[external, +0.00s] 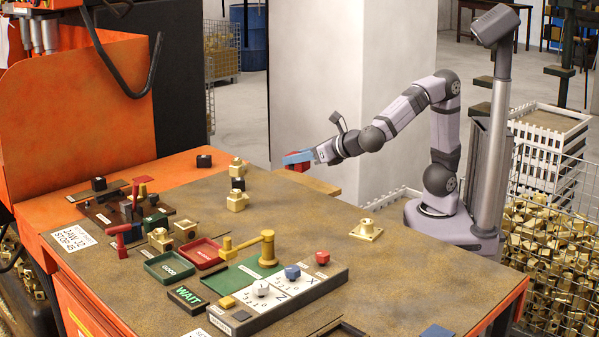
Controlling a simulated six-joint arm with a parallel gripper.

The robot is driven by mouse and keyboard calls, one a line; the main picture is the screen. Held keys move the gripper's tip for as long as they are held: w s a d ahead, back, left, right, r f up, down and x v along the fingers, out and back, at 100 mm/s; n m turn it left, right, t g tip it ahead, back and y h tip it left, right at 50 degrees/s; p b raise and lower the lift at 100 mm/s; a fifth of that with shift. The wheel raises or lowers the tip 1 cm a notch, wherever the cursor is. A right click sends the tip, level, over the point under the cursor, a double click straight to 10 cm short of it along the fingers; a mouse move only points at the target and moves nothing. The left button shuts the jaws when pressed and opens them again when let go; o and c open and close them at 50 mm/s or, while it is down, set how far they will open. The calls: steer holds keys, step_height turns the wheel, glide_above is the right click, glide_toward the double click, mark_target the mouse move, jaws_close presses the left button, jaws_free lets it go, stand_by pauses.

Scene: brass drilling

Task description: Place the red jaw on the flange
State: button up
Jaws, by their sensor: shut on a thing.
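The fingers hide part of the block. The brass flange (366,231) sits on the right part of the tabletop, a square base with a short raised boss. It lies below and to the right of my gripper in the picture, well apart from it.
The brown tabletop (430,275) is clear around the flange. A control box (290,300) with knobs and a brass lever stands in front. Red (196,252) and green (170,265) trays, a fixture with red handles (118,232) and brass parts (237,200) stand left.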

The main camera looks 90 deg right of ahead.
steer(key=s+a+r+n+t+y+p, duration=0.1)
steer(key=s+a+n+y+p, duration=0.15)
steer(key=a, duration=0.65)
steer(key=s+a+r+n+t+y+p, duration=0.1)
steer(key=s+a+r+n+y+p, duration=0.2)
steer(key=a, duration=0.6)
steer(key=s+a+f+n+y+p, duration=0.25)
steer(key=s+a+p, duration=0.25)
steer(key=s+a, duration=0.65)
step_height(320, 180, up, 3)
steer(key=m+g+h, duration=0.1)
steer(key=m+h, duration=0.5)
glide_above(367, 221)
steer(key=shift+f, duration=5.1)
steer(key=shift+f, duration=0.2)
steer(key=o, duration=1.3)
steer(key=shift+r, duration=0.1)
